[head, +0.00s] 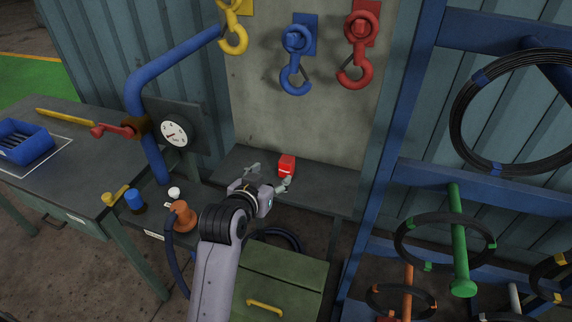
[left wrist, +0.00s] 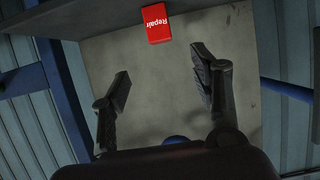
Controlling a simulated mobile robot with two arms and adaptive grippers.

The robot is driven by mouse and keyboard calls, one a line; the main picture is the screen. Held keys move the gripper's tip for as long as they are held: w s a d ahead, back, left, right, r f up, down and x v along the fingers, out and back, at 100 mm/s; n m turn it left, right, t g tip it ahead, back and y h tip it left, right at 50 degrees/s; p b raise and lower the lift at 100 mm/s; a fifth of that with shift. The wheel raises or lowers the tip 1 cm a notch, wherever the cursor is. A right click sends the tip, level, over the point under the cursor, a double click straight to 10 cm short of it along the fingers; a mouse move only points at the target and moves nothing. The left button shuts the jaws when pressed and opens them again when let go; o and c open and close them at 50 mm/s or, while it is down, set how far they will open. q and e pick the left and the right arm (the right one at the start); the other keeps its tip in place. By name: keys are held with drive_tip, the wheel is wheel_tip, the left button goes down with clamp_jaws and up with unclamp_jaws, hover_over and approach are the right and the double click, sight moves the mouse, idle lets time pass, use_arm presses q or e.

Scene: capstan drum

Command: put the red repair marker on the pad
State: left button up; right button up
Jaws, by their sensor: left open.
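The red repair marker (head: 287,165) is a small red block on the narrow grey shelf (head: 323,189) below the hooks. In the left wrist view the marker (left wrist: 156,23), with white "Repair" lettering, is at the top, beyond the fingertips. My left gripper (head: 268,177) is over the shelf, just short of the marker and to its left. Its fingers (left wrist: 160,72) are spread with nothing between them. I cannot tell for sure which surface is the pad. My right gripper is not in view.
Yellow, blue (head: 296,60) and red hooks hang above the shelf. A blue rack with cable coils stands at right.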

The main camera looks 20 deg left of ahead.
use_arm(q)
drive_tip(key=p, duration=0.1)
approach(285, 162)
drive_tip(key=shift+x, duration=1.2)
drive_tip(key=x, duration=0.3)
drive_tip(key=shift+w+p, duration=0.15)
drive_tip(key=shift+p, duration=0.15)
drive_tip(key=shift+w+f, duration=0.15)
drive_tip(key=shift+w, duration=0.25)
drive_tip(key=shift+w+d+f+p, duration=0.1)
drive_tip(key=shift+w+f+p, duration=0.05)
drive_tip(key=shift+w+p, duration=0.3)
drive_tip(key=p+x, duration=0.1)
drive_tip(key=x, duration=0.2)
drive_tip(key=shift+f, duration=0.15)
drive_tip(key=shift+w+f, duration=0.25)
drive_tip(key=shift+w, duration=0.25)
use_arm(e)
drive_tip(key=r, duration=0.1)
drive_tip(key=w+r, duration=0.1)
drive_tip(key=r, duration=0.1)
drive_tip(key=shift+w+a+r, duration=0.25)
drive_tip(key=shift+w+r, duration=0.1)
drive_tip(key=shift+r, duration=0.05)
